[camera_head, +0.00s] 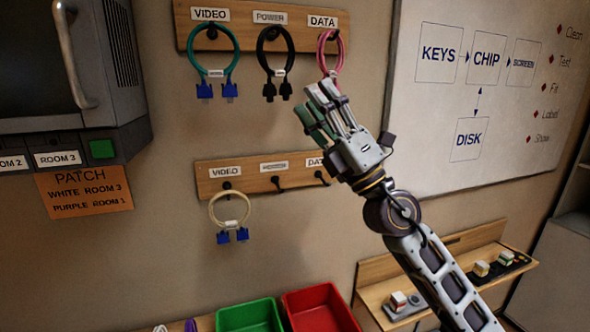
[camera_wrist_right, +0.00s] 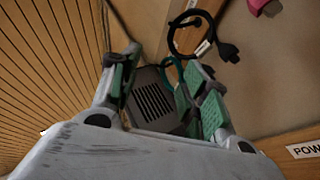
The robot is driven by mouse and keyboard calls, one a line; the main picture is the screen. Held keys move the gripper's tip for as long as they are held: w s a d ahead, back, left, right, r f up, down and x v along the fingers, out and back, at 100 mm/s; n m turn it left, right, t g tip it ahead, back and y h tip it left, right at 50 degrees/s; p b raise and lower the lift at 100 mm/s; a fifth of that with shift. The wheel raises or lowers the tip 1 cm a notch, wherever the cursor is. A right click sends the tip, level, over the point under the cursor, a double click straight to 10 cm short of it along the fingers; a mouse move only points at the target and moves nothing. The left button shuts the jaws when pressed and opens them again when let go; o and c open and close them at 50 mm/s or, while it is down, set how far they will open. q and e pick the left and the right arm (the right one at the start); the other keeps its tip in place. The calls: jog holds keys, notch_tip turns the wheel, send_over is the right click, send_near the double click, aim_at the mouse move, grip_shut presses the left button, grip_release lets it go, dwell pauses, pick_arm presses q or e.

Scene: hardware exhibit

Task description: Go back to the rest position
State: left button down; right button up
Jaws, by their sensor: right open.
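My right gripper (camera_head: 322,104) is raised in front of the wall, just below the pink cable (camera_head: 331,52) in the head view. Its fingertips overlap the cable's lower end, so I cannot tell there whether they touch. In the right wrist view the gripper (camera_wrist_right: 165,80) has its green-padded fingers apart with nothing held between them. A black cable (camera_wrist_right: 178,40) shows beyond them in that view, apart from the fingers. My left gripper is not in view.
The upper rack (camera_head: 242,43) holds a teal cable (camera_head: 190,58) and black cable; the lower rack (camera_head: 240,182) holds a cream cable (camera_head: 214,213). A monitor (camera_head: 60,75) juts out left. Green (camera_head: 248,316) and red (camera_head: 318,305) bins and a wooden shelf (camera_head: 375,292) are below.

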jog(key=w+d+f+m+t+h, duration=0.2)
jog(key=w+d+f+m+h, duration=0.2)
jog(key=d+f+m+h, duration=0.65)
jog(key=w+d+f+m+t+h, duration=0.3)
jog(key=d+f+m+h, duration=0.3)
jog(key=f+m+h, duration=1)
jog(key=s+d+f+m+g+y, duration=0.1)
jog(key=s+d+f+m+g, duration=0.2)
jog(key=f, duration=0.7)
jog(key=s+f+m+g+y, duration=0.1)
jog(key=s+f+m+g, duration=0.15)
jog(key=f+g, duration=0.45)
jog(key=s+a+f+g+y, duration=0.15)
jog(key=s+f+g, duration=0.65)
jog(key=s+f, duration=1.4)
notch_tip(320, 180, down, 32)
jog(key=s+r, duration=0.1)
jog(key=s, duration=0.2)
jog(key=s+d+f+g+b, duration=0.1)
jog(key=s+d+f, duration=0.1)
jog(key=s+f, duration=0.9)
jog(key=s+d+f+g, duration=0.1)
jog(key=s+d+f, duration=0.1)
jog(key=s+f, duration=0.9)
jog(key=shift+s+d+y+b, duration=0.15)
jog(key=shift+d+y+b, duration=0.05)
jog(key=shift+y+b, duration=0.15)
